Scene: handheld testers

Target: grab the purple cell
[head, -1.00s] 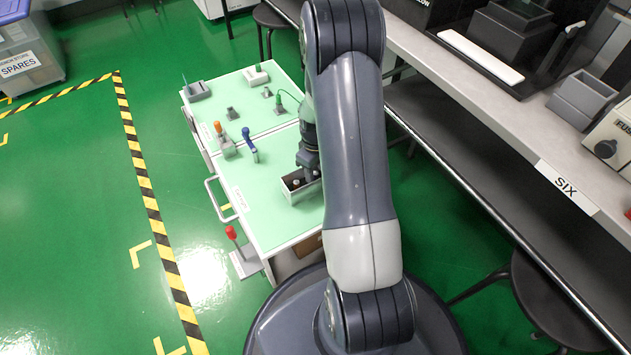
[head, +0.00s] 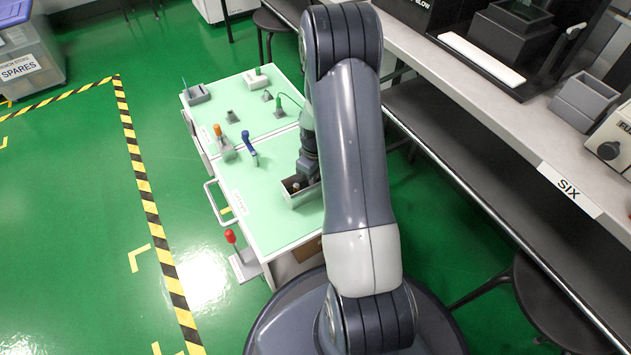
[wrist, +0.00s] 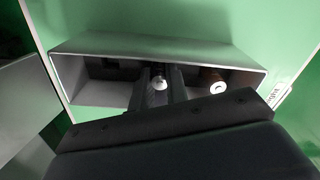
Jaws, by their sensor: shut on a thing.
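A grey open box (head: 302,199) stands on the pale green cart top (head: 262,221); the box also fills the middle of the wrist view (wrist: 150,46). My gripper (wrist: 161,90) reaches down into it, its two dark fingers shut on an upright cell (wrist: 160,83). Only the pale round end of this cell shows; its colour is too dark to tell. A second, brownish cell (wrist: 217,86) stands to its right in the box, apart from the fingers. In the head view my arm hides much of the gripper (head: 307,172).
A blue-handled tool (head: 249,143) and an orange-topped holder (head: 222,143) stand on the cart left of the box. Small grey fixtures and a green piece (head: 279,109) stand farther back. A long bench (head: 480,85) runs along the right.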

